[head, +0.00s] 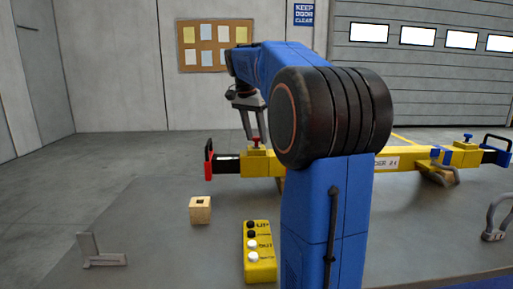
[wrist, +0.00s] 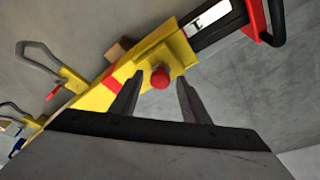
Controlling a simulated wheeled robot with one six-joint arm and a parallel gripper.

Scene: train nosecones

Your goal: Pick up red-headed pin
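The red-headed pin (wrist: 160,78) stands in a yellow block near the end of a long yellow bar. In the wrist view its round red head lies between the fingertips of my gripper (wrist: 157,88), slightly beyond them. My gripper is open, with a finger on each side and a gap between each finger and the head. In the head view the red-headed pin (head: 256,141) sits on the yellow bar (head: 325,160), just below my gripper (head: 256,136). The pin's shaft is hidden in the block.
A red handle (head: 209,160) ends the bar at left. A blue-headed pin (head: 467,139) stands at its right end. A yellow button box (head: 259,250), a wooden block (head: 200,210), a grey angle bracket (head: 97,250) and a shackle (head: 497,217) stand in front of it.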

